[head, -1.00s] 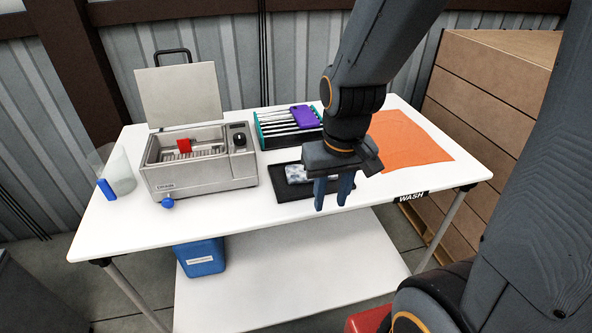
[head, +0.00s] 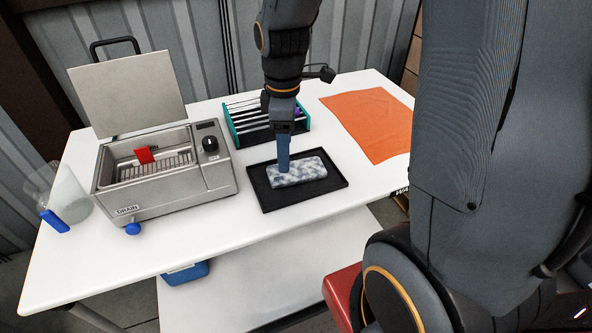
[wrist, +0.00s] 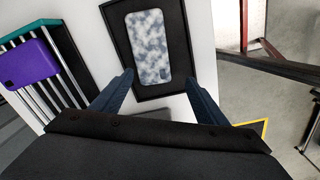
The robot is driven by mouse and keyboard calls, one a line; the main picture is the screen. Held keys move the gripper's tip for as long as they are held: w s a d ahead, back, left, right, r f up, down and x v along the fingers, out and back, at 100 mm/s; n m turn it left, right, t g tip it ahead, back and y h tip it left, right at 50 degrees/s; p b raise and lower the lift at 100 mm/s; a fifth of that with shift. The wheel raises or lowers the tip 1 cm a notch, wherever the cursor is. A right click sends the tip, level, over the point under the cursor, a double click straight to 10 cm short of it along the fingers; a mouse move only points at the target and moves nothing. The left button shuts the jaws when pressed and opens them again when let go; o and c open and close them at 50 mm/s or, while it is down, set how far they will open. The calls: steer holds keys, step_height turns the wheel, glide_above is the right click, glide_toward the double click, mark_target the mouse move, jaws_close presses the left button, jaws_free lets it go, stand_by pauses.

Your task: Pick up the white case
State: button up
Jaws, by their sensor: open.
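The white case (head: 298,171), mottled with grey-blue patches, lies flat on a black tray (head: 339,184) on the white table. The case also shows in the wrist view (wrist: 149,47), lying lengthwise inside the tray (wrist: 186,72). My gripper (head: 283,168) points down at the case's left part in the head view, with one finger hiding the other. In the wrist view my gripper (wrist: 163,82) is open, its fingers spread to either side of the case's near end, with nothing between them. I cannot tell how far the fingertips are above the case.
A rack (head: 235,133) stands behind the tray, with a purple case (wrist: 31,62) on it. A steel bath (head: 170,190) with a raised lid and a red piece inside stands left. An orange cloth (head: 372,122) lies right. A clear beaker (head: 67,196) stands far left.

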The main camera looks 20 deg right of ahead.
mark_target(296, 171)
steer(key=n, duration=0.1)
steer(key=w+n, duration=0.1)
steer(key=shift+w+a+f+n, duration=0.15)
steer(key=shift+w+f+n, duration=0.05)
steer(key=shift+n, duration=0.1)
steer(key=shift+w+n, duration=0.1)
steer(key=shift+n, duration=0.2)
steer(key=shift+f, duration=0.25)
steer(key=shift+w+d+f+p, duration=0.1)
steer(key=shift+f+p, duration=0.45)
steer(key=shift+f, duration=1.3)
steer(key=shift+d+f+p, duration=0.1)
steer(key=shift+f+p, duration=0.4)
steer(key=shift+f, duration=1.35)
steer(key=shift+c, duration=0.4)
steer(key=c, duration=0.7)
